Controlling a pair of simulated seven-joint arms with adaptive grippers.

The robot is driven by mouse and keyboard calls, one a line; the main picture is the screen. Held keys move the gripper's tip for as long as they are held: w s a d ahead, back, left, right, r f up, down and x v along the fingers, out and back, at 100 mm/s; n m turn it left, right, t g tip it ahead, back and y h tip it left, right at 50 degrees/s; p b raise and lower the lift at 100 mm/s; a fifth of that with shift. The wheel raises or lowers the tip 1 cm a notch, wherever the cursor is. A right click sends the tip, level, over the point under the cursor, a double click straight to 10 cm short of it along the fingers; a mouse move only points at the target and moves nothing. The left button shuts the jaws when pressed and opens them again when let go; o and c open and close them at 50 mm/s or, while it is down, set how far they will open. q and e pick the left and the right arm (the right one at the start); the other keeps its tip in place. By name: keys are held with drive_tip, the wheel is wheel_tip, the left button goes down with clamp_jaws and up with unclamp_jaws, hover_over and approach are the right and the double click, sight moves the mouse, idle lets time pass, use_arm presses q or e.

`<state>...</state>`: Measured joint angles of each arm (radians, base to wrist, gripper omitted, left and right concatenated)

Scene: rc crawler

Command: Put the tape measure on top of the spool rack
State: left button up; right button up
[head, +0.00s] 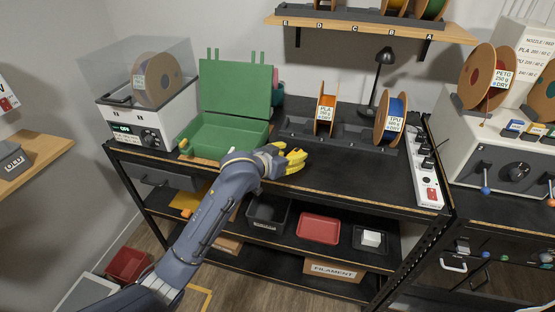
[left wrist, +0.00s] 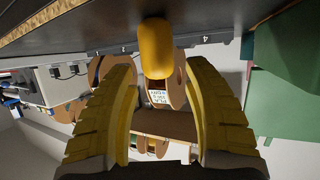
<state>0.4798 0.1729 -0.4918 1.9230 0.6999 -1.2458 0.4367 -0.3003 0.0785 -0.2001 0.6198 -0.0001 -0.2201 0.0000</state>
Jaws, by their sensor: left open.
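A yellow block, apparently the tape measure (left wrist: 155,48), stands on the bench between my left fingers in the left wrist view, with gaps on both sides. In the head view it shows as a small yellow patch (head: 297,155), hard to separate from the yellow fingers. My left gripper (head: 291,158) is open just above the bench front, in front of the spool rack. The dark spool rack (head: 350,133) lies along the back of the bench, with a PLA spool (head: 325,112) and a TPU spool (head: 390,120) on it. My right gripper is not in view.
An open green case (head: 225,130) stands left of my gripper, beside a dryer box (head: 150,110). A black lamp (head: 382,75) stands behind the rack. A power strip (head: 424,170) lies at right. The bench front right of my gripper is clear. A shelf (head: 370,27) hangs above.

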use_arm(q)
drive_tip(key=v, duration=0.9)
drive_tip(key=shift+s+a+r, duration=0.15)
drive_tip(key=shift+s+a, duration=0.05)
drive_tip(key=shift+s, duration=0.05)
idle(0.9)
